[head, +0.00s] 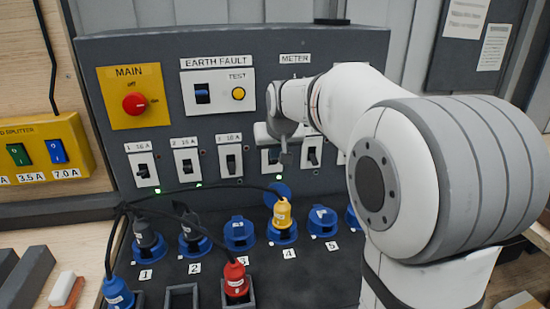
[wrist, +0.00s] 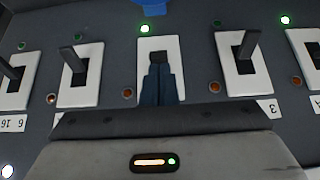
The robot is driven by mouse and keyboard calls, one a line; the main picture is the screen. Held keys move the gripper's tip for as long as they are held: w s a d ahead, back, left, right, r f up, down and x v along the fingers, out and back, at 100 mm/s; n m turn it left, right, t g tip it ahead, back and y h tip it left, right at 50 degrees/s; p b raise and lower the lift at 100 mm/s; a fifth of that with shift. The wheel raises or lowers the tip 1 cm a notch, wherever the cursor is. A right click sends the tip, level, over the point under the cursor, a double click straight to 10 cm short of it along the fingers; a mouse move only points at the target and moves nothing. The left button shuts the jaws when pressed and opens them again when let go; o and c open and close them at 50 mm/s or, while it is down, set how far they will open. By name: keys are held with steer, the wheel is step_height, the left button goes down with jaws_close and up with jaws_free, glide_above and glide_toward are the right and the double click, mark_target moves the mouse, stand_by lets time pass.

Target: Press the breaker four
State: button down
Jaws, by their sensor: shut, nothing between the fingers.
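Breaker four is the white-plated switch in the middle of the wrist view (wrist: 178,46), with a dark lever. In the head view its plate (head: 268,168) is partly hidden behind my gripper (head: 283,155). My gripper (wrist: 158,72) is shut and empty, its dark fingers together right in front of the lever and covering much of it. I cannot tell whether the fingertips touch the lever. A green lamp (wrist: 144,28) is lit beside this breaker.
Breaker three (wrist: 233,70) and breaker five (wrist: 68,90) flank it closely. A yellow plug (head: 282,214) sits in socket four below. The red main knob (head: 134,104) and earth-fault panel (head: 218,91) are at upper left. Black cables cross the lower left.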

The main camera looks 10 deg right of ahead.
steer(key=f+b, duration=0.1)
steer(key=b, duration=0.1)
steer(key=t+b, duration=0.1)
steer(key=shift+s+f+b, duration=0.25)
steer(key=shift+f+b, duration=0.1)
steer(key=shift+f, duration=0.05)
steer(key=t+b, duration=0.1)
steer(key=b, duration=0.2)
steer(key=f+t+b, duration=0.1)
steer(key=b, duration=0.3)
steer(key=shift+s+t+b, duration=0.3)
steer(key=shift+s+t, duration=0.1)
steer(key=shift+w+r+p, duration=0.1)
steer(key=shift+r+p, duration=0.45)
steer(key=shift+p, duration=0.25)
steer(key=shift+r, duration=0.15)
steer(key=shift+r+p, duration=0.55)
steer(key=shift+r, duration=0.15)
